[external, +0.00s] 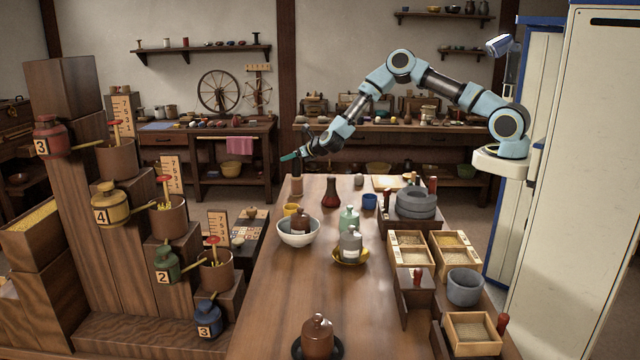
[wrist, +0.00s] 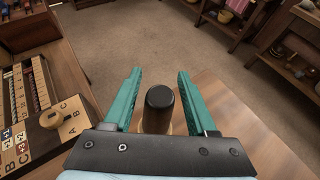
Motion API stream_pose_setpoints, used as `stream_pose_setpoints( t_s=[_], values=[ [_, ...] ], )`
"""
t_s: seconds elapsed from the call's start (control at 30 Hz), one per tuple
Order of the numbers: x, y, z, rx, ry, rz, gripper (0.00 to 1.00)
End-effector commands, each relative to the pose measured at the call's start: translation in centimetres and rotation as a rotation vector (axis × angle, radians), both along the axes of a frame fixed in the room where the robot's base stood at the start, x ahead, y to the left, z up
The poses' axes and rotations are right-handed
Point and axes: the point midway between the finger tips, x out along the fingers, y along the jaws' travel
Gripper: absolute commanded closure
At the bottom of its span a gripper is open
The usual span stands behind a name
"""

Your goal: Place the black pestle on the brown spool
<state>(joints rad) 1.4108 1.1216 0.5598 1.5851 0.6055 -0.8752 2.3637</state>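The black pestle (wrist: 160,108) stands between the two teal fingers of my gripper (wrist: 160,73) in the wrist view, with a gap on each side. My gripper is open. In the external view my gripper (external: 291,157) is at the far left end of the long table, level with the dark upright pestle (external: 296,168). The brown spool (external: 296,187) is directly under the pestle, which appears to stand upright on it. In the wrist view the spool is mostly hidden beneath the pestle.
The long wooden table (external: 295,290) has clear room at front left. A dark red vase (external: 331,193), a yellow cup (external: 291,209) and a white bowl (external: 298,232) stand near the spool. Wooden boxes (external: 410,240) line the right side. A stepped stand (external: 130,240) is at left.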

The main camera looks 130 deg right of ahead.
Motion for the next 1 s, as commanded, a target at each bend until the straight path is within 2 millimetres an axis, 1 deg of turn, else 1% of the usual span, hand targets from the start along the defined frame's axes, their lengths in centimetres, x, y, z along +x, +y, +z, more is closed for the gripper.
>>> stream_pose_setpoints(
  t_s=[0.23,0.37,0.47,0.53,0.8,0.9,1.0],
  values=[
    [0.0,0.0,0.0,0.000,0.000,0.000,0.37],
    [0.0,0.0,0.5,0.000,0.000,0.000,0.37],
    [-0.1,1.1,0.6,0.000,0.000,0.001,0.37],
    [-0.3,2.2,1.1,0.000,0.001,0.002,0.37],
    [-1.0,7.3,3.6,-0.002,0.001,0.002,0.37],
    [-1.2,8.8,4.4,-0.002,0.001,0.002,0.37],
    [-1.3,9.9,5.0,-0.002,-0.001,0.001,0.37]
  ],
)
